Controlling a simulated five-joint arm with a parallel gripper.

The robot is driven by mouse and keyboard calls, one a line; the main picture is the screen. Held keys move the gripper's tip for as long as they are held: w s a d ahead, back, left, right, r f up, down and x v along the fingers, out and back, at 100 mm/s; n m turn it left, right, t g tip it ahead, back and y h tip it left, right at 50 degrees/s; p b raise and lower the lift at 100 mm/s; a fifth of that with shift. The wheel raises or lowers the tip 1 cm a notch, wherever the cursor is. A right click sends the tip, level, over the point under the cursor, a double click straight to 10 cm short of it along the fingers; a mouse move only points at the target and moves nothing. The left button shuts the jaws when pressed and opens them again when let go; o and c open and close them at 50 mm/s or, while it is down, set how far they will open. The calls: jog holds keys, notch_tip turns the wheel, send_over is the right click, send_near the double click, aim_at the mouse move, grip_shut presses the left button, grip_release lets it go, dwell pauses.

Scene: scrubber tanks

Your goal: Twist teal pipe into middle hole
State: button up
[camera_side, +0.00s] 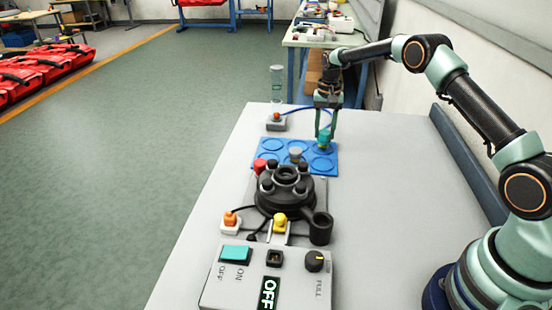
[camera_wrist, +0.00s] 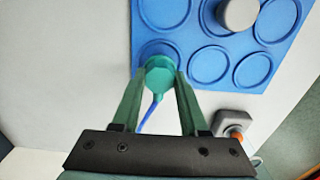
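The teal pipe (camera_side: 324,142) stands at the far right recess of the blue tray in the side view. In the wrist view its hexagonal teal top (camera_wrist: 160,76) lies between my fingertips, with a thin blue tube running from it. My gripper (camera_side: 325,130) points down from above, and its two green fingers (camera_wrist: 161,88) press against both sides of the pipe. Whether the pipe's foot is lifted off the tray cannot be told. The black round hub (camera_side: 286,187) stands nearer the side camera, with a ring of knobs around its middle hole (camera_side: 286,171).
The blue tray (camera_wrist: 182,50) has several round recesses and a grey cap (camera_side: 295,153). A red cap (camera_side: 260,165) sits by the hub. Orange (camera_side: 230,218) and yellow (camera_side: 280,218) connectors and a control box reading OFF (camera_side: 225,286) stand in front. The table's right side is clear.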

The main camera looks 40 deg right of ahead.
aim_at(325, 132)
grip_shut()
jog(key=shift+r, duration=2.55)
jog(key=s+a+r+n, duration=0.2)
jog(key=s+a+r, duration=0.15)
jog(key=a, duration=0.45)
jog(key=s+a+r+n, duration=0.2)
jog(key=s+a+r, duration=0.15)
jog(key=a, duration=0.45)
jog(key=s+a+r+n, duration=0.2)
jog(key=s+a+r, duration=0.15)
jog(key=a, duration=0.35)
jog(key=shift+a+f, duration=0.15)
jog(key=shift+f, duration=2.6)
jog(key=shift+f, duration=1.5)
